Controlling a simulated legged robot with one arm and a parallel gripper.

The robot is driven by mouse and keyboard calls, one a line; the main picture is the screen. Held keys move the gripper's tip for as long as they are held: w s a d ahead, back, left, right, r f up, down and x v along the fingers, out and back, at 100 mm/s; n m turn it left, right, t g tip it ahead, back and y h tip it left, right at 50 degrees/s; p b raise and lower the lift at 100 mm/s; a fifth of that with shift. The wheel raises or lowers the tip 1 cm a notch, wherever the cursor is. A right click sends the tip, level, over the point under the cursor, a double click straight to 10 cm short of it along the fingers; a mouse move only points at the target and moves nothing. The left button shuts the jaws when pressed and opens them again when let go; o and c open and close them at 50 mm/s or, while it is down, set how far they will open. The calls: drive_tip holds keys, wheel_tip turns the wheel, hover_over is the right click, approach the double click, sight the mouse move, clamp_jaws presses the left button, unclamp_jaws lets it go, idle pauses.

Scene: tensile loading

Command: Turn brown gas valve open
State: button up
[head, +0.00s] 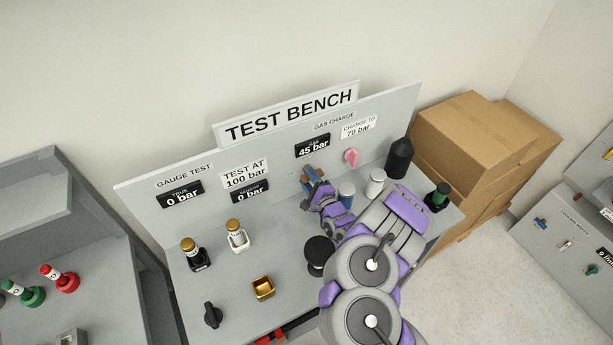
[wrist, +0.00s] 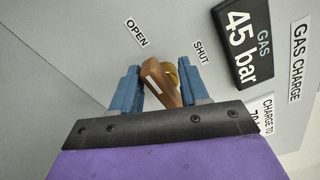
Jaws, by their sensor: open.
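The brown gas valve handle (wrist: 160,84) shows in the wrist view, with a white line along it and a brass part (wrist: 170,76) behind it. My gripper (wrist: 156,78) is open, with one blue finger on each side of the handle. The OPEN label (wrist: 136,32) is at the upper left and the SHUT label (wrist: 201,52) at the upper right. In the head view my gripper (head: 312,180) is at the bench panel, and it largely hides the valve.
The gas display (head: 313,146) reads 45 bar, beside a CHARGE TO 70 bar sign (head: 359,127). A pink knob (head: 352,157) is right of my gripper.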

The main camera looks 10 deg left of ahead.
drive_tip(key=p+v, duration=1.1)
drive_tip(key=v, duration=0.5)
drive_tip(key=shift+s+p, duration=0.2)
drive_tip(key=shift+p, duration=0.15)
